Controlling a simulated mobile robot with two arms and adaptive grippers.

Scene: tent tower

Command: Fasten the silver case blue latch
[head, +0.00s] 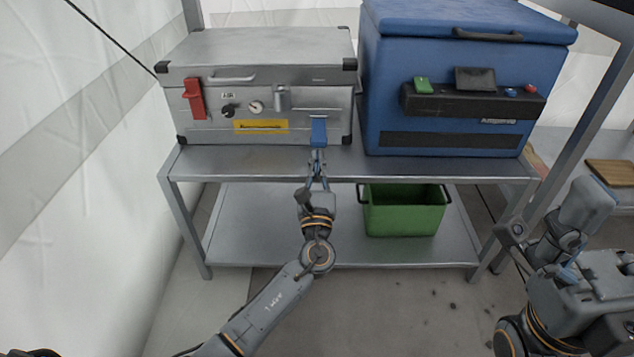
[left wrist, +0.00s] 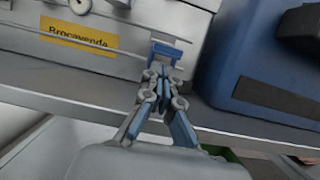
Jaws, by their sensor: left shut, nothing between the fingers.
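The silver case (head: 215,130) stands on the left of the upper shelf with its lid down. Its blue latch (head: 318,130) hangs low on the right of the front face, pointing down. In the left wrist view the blue latch (left wrist: 168,50) shows as a blue tab in a small frame just beyond the fingertips. My left gripper (head: 317,160) is shut and empty, directly below the latch; it also shows in the left wrist view (left wrist: 164,72). I cannot tell whether the fingertips touch the latch. My right arm is at the lower right; its fingers are not clear.
A red latch (head: 194,97) is on the case's left front. A blue cooler box (head: 440,95) stands close to the right of the case. The shelf (head: 255,160) has a narrow front strip free. A green crate (head: 404,212) sits on the lower shelf.

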